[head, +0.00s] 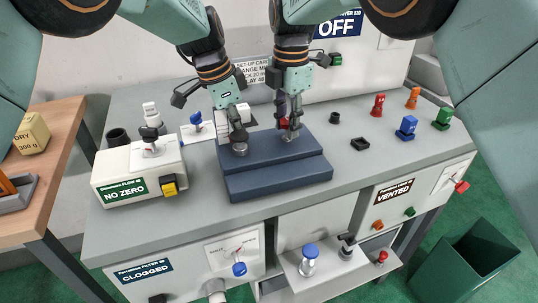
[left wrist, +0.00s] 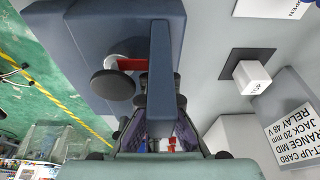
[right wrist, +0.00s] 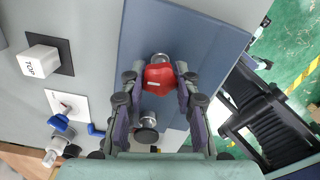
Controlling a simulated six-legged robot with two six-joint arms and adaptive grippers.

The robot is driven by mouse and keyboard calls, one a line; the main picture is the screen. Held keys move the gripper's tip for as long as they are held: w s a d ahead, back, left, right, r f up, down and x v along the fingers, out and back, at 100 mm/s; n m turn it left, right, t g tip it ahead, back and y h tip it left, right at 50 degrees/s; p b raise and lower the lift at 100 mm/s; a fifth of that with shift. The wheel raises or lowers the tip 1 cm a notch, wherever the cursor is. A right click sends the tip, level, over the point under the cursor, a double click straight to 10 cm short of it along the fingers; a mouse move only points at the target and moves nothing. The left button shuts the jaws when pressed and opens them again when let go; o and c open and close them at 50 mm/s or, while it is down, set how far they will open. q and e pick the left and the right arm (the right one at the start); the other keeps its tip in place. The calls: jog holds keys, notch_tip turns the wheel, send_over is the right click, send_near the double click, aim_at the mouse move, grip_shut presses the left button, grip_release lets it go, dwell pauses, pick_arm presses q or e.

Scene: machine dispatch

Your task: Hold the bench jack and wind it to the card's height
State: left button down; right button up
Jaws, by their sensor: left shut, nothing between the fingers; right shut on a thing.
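The bench jack appears to be the dark blue stepped block (head: 275,184) on the bench, with a red part (right wrist: 158,76) and silver round knobs (right wrist: 148,118) on it. The set-up card (left wrist: 295,132) reads jack 20 mm. The jack's height reading cannot be seen.
A NO ZERO flow box (head: 140,185) stands left of the jack. A white TOP block (right wrist: 42,58) on a dark pad is behind it. Small red, orange, blue (head: 406,128) and green pieces stand at right. The bench in front of the jack is narrow.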

jog(key=shift+s+d, duration=0.1)
jog(key=shift+c, duration=0.8)
jog(key=o, duration=1.1)
jog(key=shift+r, duration=0.1)
jog(key=shift+r, duration=1.9)
